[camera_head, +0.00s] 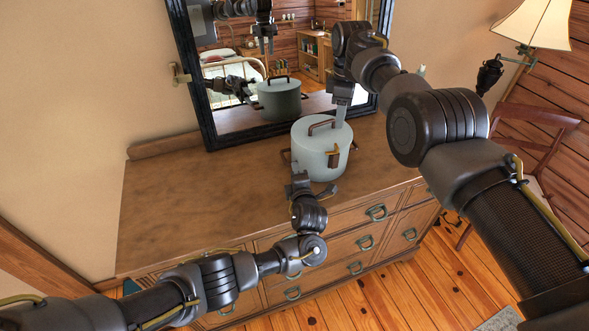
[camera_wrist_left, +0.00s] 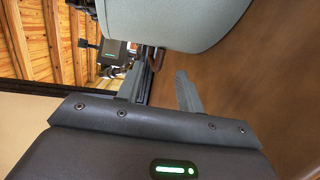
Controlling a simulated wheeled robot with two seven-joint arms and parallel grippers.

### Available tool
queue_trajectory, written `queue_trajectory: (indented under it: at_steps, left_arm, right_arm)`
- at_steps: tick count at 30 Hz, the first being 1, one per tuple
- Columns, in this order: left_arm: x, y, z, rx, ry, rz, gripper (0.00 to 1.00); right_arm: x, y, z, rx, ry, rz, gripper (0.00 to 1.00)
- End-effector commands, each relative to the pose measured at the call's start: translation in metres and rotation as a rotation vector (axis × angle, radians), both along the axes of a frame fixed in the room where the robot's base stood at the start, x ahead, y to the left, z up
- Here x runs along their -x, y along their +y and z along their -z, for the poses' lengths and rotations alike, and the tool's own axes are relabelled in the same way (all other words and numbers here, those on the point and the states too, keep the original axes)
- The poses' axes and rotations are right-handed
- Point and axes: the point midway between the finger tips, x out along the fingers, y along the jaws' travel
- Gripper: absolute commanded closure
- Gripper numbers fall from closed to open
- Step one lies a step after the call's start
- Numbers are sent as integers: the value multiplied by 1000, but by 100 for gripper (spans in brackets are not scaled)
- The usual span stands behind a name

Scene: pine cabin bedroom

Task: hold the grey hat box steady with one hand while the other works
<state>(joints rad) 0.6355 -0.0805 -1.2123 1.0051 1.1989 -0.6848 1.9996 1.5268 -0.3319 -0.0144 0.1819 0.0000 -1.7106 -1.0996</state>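The grey hat box (camera_head: 316,163) stands upright on the wooden dresser, with a brown handle on its lid and a brown and brass fitting on its front right side. My left gripper (camera_head: 316,185) is low at the front of the box, its fingers spread. In the left wrist view the fingers (camera_wrist_left: 163,90) are apart with nothing between them, and the hat box (camera_wrist_left: 172,22) is just beyond their tips; I cannot tell whether they touch it. My right gripper (camera_head: 342,104) points down at the back right of the box, by the lid's edge; its fingertips are not clear.
The dresser top (camera_head: 190,200) is clear to the left of the box. A dark-framed mirror (camera_head: 236,122) stands behind and reflects the box and my arms. A lamp (camera_head: 532,28) and a wooden chair (camera_head: 538,118) are at the right.

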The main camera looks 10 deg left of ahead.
Motion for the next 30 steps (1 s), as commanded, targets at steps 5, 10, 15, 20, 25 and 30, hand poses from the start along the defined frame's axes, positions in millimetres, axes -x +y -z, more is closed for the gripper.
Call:
queue_trajectory:
  at_steps: [5, 10, 15, 20, 25, 30]
  left_arm:
    - [-26, 8, 5, -4, 0, 0, 63]
    - [-38, 12, 8, -2, 1, 0, 63]
    - [-42, 13, 9, 1, 1, 0, 63]
    - [-42, 13, 9, 1, 1, 1, 63]
    - [-42, 13, 9, 1, 1, 1, 80]
    - [-42, 13, 9, 0, 1, 1, 100]
  right_arm:
    - [0, 0, 0, 0, 0, 0, 64]
    - [0, 0, 0, 0, 0, 0, 64]
    - [0, 0, 0, 0, 0, 0, 64]
    - [0, 0, 0, 0, 0, 0, 64]
    - [0, 0, 0, 0, 0, 0, 64]
    - [0, 0, 0, 0, 0, 0, 64]
